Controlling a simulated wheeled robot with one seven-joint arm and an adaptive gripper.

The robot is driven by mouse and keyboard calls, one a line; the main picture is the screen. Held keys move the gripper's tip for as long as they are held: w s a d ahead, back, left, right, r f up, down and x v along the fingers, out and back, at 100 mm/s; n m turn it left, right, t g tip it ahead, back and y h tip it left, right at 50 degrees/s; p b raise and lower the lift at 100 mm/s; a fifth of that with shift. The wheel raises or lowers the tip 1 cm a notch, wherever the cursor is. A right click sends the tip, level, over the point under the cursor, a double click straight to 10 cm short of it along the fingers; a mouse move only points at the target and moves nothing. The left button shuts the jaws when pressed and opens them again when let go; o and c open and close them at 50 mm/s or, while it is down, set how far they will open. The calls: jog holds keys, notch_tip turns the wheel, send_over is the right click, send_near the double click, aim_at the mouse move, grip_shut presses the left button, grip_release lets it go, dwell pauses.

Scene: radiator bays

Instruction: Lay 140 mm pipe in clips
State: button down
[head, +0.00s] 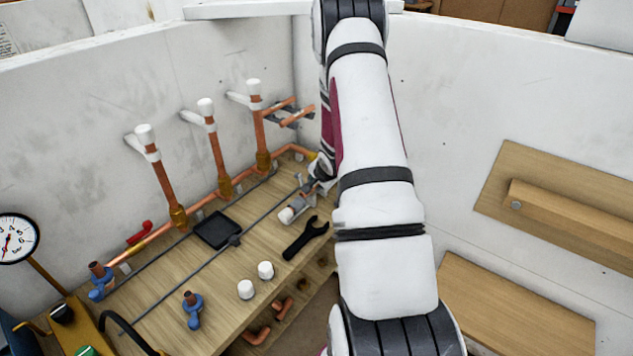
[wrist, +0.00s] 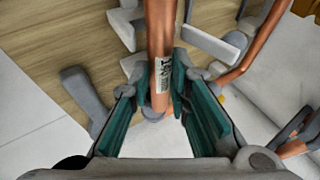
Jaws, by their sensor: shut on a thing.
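In the wrist view, my gripper (wrist: 165,88) is shut on a copper pipe (wrist: 160,38). The teal finger pads press on both sides of it, around a white label (wrist: 162,76) that seems to read 140. The pipe runs away from me past the fingers. In the head view my arm hides most of the gripper and I cannot make out the held pipe. Pale grey pieces (wrist: 210,45) beside the pipe in the wrist view may be clips; whether the pipe touches them I cannot tell.
Three upright copper pipes (head: 216,148) with white caps line the left wall. A wall rack (head: 285,112) bears short copper pipes. The wooden bench holds a black spanner (head: 306,237), a dark square tray (head: 217,229), two white caps (head: 265,270) and blue valves (head: 193,308).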

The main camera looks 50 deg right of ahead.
jog(key=shift+f+b, duration=0.3)
jog(key=shift+f, duration=0.5)
jog(key=c, duration=1.4)
grip_release()
jog(key=v, duration=1.2)
jog(key=shift+a, duration=0.1)
